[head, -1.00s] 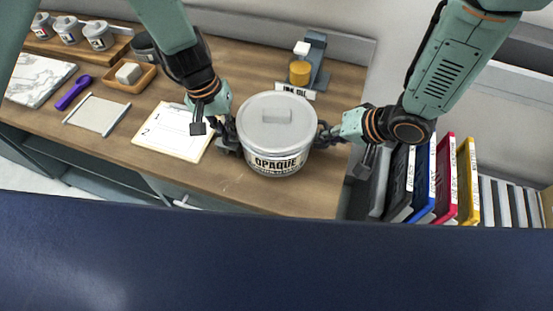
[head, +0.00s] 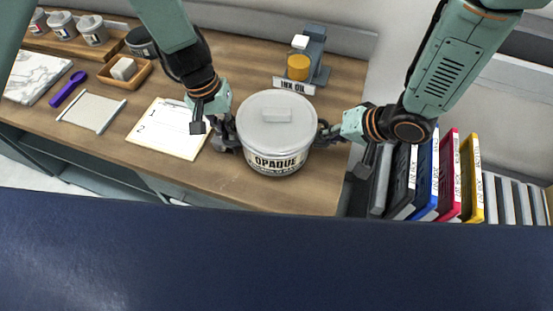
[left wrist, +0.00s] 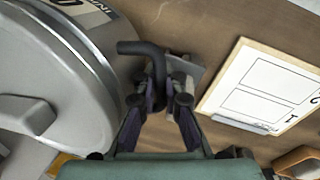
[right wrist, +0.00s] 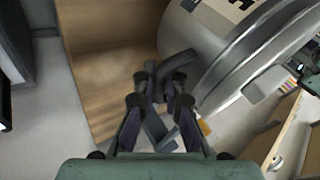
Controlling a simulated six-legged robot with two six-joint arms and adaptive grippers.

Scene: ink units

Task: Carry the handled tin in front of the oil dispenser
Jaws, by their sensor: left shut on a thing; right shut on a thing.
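The handled tin (head: 262,148) is a large grey tub with a lid and a label reading OPAQUE, upright at the middle of the head view. My left gripper (head: 228,137) is shut on its left dark handle (left wrist: 140,48). My right gripper (head: 327,135) is shut on its right dark handle (right wrist: 178,66). The oil dispenser (head: 314,50), grey-blue with an amber container, stands behind the tin and slightly right, with an INK OIL sign (head: 293,85) at its foot. I cannot tell whether the tin's base touches the table.
The wooden table (head: 240,190) ends just right of the tin. A clipboard (head: 165,128) lies left of it. Farther left are a scraper-like purple tool (head: 68,88), a pale mat (head: 92,110) and a small tray (head: 108,76). Coloured binders (head: 446,175) stand at the right.

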